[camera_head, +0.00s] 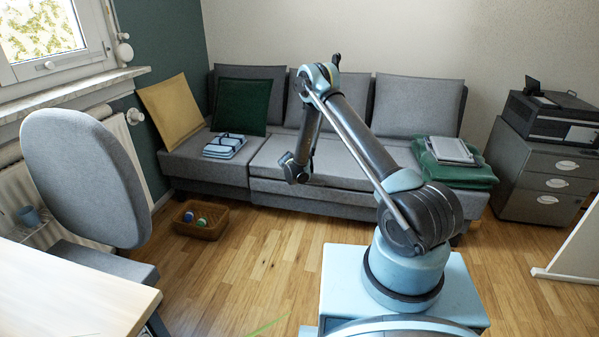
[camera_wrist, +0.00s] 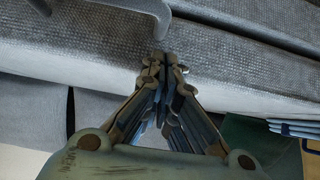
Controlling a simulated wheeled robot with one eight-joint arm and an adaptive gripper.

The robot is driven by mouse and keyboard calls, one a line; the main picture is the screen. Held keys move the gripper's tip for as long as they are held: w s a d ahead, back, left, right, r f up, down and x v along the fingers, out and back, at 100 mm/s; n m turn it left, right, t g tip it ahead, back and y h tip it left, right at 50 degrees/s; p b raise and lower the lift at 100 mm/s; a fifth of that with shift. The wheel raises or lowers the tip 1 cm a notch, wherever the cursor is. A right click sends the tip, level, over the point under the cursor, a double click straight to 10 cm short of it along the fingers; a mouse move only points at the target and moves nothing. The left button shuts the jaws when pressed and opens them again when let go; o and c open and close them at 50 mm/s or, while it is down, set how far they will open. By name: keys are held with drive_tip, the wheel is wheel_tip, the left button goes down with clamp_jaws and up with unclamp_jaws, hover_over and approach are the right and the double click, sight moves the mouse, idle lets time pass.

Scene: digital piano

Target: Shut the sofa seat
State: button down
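The grey sofa (camera_head: 215,173) stands along the back wall. Its wide seat (camera_head: 275,157) is a flat grey slab with a dark line along its front, above the sofa's lower front. I cannot tell how far the seat is raised. My gripper (camera_head: 297,174) hangs at the front of the seat, left of its middle. In the wrist view my gripper (camera_wrist: 161,62) has its fingertips together, close to grey woven fabric (camera_wrist: 70,60). A smooth grey curved bar (camera_wrist: 130,6) ends just beyond the tips. No thing shows between them.
A folded blue stack (camera_head: 224,145) lies on the sofa's left part. A green blanket (camera_head: 455,172) with a grey item lies on the right. A basket (camera_head: 201,219) with balls stands on the floor. A chair (camera_head: 85,175) is at left, a drawer cabinet (camera_head: 545,180) at right.

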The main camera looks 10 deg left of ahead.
drive_tip(key=shift+f, duration=0.2)
drive_tip(key=shift+s+a, duration=0.1)
drive_tip(key=shift+a, duration=0.2)
drive_tip(key=d+v, duration=0.1)
drive_tip(key=v, duration=1.1)
drive_tip(key=s+d+r+g+h, duration=0.1)
drive_tip(key=s+d+r+g, duration=0.1)
drive_tip(key=d+r, duration=1.2)
drive_tip(key=s+d+r+g, duration=0.2)
drive_tip(key=s+d+r, duration=0.95)
drive_tip(key=r, duration=0.25)
drive_tip(key=s+d+r+g, duration=0.1)
drive_tip(key=s+d+r, duration=0.1)
drive_tip(key=s+d, duration=0.5)
drive_tip(key=s+d+r+g, duration=0.1)
drive_tip(key=s+d+r, duration=0.1)
drive_tip(key=s, duration=0.8)
drive_tip(key=s+d+f+y, duration=0.1)
drive_tip(key=s+f, duration=0.1)
drive_tip(key=s, duration=0.8)
drive_tip(key=s+d+f+n+g+y, duration=0.1)
drive_tip(key=s+f, duration=0.2)
drive_tip(key=s, duration=0.7)
drive_tip(key=shift+d+f+n+g, duration=0.25)
drive_tip(key=shift+d+n+g, duration=0.05)
drive_tip(key=shift+d, duration=0.1)
